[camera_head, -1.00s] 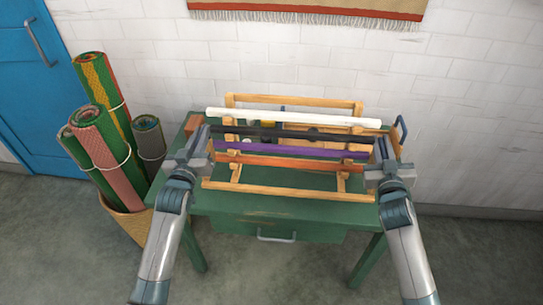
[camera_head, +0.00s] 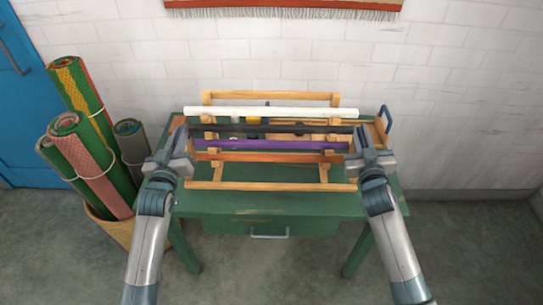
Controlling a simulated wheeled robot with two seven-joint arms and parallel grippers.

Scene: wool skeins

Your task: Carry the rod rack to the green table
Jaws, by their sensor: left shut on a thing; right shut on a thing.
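The rod rack (camera_head: 270,186) is a light wooden frame holding a white rod (camera_head: 270,113), a black rod (camera_head: 260,129), a purple rod (camera_head: 270,145) and an orange-red rod (camera_head: 270,157). It is over the green table (camera_head: 265,208); I cannot tell whether it touches the top. My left gripper (camera_head: 181,150) is shut on the rack's left end. My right gripper (camera_head: 361,146) is shut on its right end. The fingertips are partly hidden against the rack.
A wicker basket (camera_head: 112,230) with several rolled rugs (camera_head: 85,150) stands left of the table. A wooden item with a blue handle (camera_head: 385,120) is at the table's right back. A white brick wall (camera_head: 440,110) is behind, a blue door (camera_head: 30,120) at far left.

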